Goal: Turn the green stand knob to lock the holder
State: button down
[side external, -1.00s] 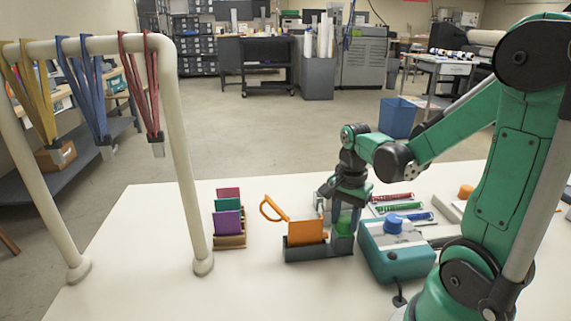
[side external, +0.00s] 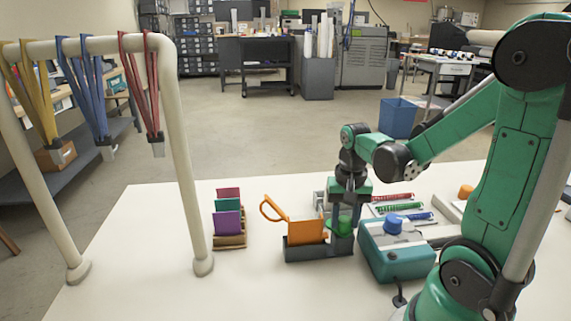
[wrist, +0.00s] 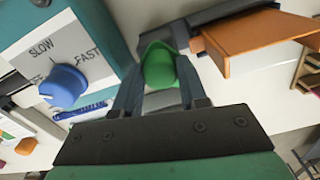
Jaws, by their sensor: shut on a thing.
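The green stand knob (side external: 342,224) is at the right end of the dark stand (side external: 300,252), and it also shows in the wrist view (wrist: 159,68). An orange holder (side external: 305,231) with a loop handle stands upright in the stand; its orange face fills the upper right of the wrist view (wrist: 260,46). My gripper (side external: 341,228) points down at the knob. In the wrist view its two fingers (wrist: 160,84) lie on either side of the knob, shut on it. The fingertips are partly hidden by the knob.
A teal machine with a blue dial (wrist: 63,85) marked SLOW and FAST stands close to the gripper; its body (side external: 398,255) is right of the stand. A wooden rack (side external: 232,240) with coloured cards is to the left. A white rail (side external: 185,160) carries hanging lanyards.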

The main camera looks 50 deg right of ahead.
aim_at(345, 219)
jog(key=n, duration=0.5)
jog(key=shift+n, duration=0.3)
jog(key=n, duration=0.5)
jog(key=shift+n, duration=0.3)
jog(key=shift+c, duration=2.4)
grip_release()
jog(key=shift+r, duration=2.8)
